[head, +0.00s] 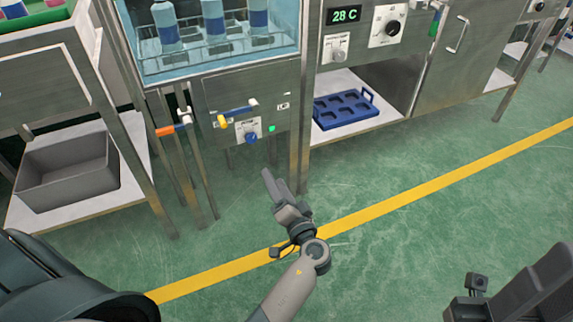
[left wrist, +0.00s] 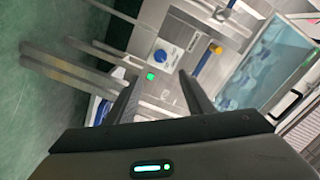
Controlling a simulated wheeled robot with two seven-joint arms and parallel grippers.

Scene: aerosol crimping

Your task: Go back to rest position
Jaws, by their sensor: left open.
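My left gripper (head: 270,184) is in the middle of the head view, above the green floor and in front of the steel machine. In the left wrist view the two fingers of the left gripper (left wrist: 158,88) are spread with nothing between them. A part of my right arm shows at the lower right corner of the head view; its fingertips are not clearly seen.
The water bath (head: 215,60) holds several blue-banded bottles. A blue tray (head: 343,109) lies on the low shelf to the right. A grey bin (head: 68,172) sits on the left shelf. Thin pipes (head: 190,165) stand left of the gripper. The floor (head: 400,160) is clear.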

